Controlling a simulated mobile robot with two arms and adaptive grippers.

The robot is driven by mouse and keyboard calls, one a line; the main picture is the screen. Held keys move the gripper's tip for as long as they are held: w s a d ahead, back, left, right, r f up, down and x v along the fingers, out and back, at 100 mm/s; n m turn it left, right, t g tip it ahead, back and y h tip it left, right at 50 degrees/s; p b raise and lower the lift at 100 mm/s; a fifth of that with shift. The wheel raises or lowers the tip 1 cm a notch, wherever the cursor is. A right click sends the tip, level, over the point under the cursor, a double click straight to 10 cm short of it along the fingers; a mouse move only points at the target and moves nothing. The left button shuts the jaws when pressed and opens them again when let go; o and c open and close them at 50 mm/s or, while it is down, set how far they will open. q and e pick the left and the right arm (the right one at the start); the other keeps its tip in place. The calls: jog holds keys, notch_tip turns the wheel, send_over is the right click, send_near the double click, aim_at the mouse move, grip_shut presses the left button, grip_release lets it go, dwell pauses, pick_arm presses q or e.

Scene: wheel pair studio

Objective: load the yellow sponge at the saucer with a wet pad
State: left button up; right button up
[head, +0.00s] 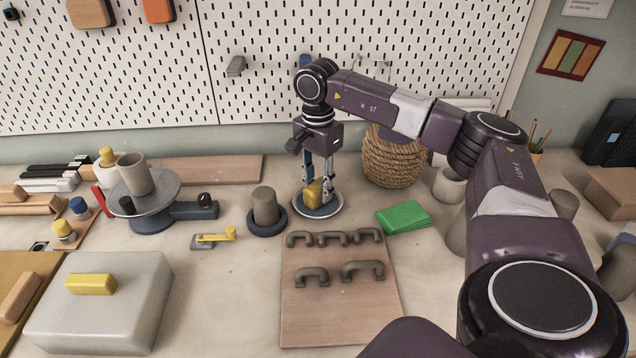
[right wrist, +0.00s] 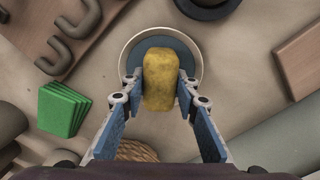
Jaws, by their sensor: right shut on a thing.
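The yellow sponge (right wrist: 159,78) is between the fingers of my right gripper (right wrist: 157,90), which is shut on it. The saucer (head: 336,209) has a pale rim and a dark blue wet pad (head: 326,210) inside. In the right wrist view the sponge is over the pad (right wrist: 183,47) and the saucer rim (right wrist: 126,50). In the head view my right gripper (head: 318,190) points down and the sponge (head: 313,192) is at the pad. I cannot tell whether it touches the pad. My left gripper is not in view.
A stack of green cloths (head: 404,217) lies right of the saucer, and a rope-wrapped pot (head: 393,160) stands behind. A clay cylinder (head: 265,205) on a dark base is to the left. A board (head: 338,310) with several clay handles lies in front. A turntable (head: 165,190) holds a cup.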

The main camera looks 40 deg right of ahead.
aim_at(318, 184)
jog(key=shift+r+p, duration=2.6)
jog(key=shift+r, duration=0.85)
jog(key=shift+f, duration=0.1)
